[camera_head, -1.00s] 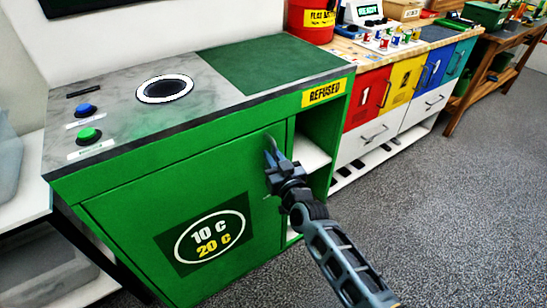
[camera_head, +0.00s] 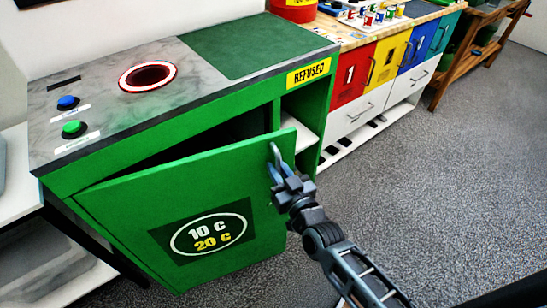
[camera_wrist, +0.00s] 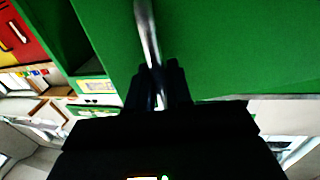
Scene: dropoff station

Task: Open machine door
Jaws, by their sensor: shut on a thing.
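The green machine (camera_head: 70,184) stands at the left in the head view, with a grey top. Its green door (camera_head: 150,200), marked "10 C 20 C", is partly open. A dark gap shows above the door and along its right side, and the door's free edge stands out from the cabinet. A metal handle (camera_head: 276,156) sits near the door's upper right edge. My gripper (camera_head: 278,175) is shut on this handle. In the wrist view the handle (camera_wrist: 148,35) runs down between my two dark fingers (camera_wrist: 158,85).
The machine's top carries a blue button (camera_head: 68,102), a green button (camera_head: 74,129) and a red-lit ring (camera_head: 147,76). An open shelf (camera_head: 305,138) lies right of the door. Coloured drawers (camera_head: 350,77) stand further right. The grey floor (camera_head: 420,170) in front is clear.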

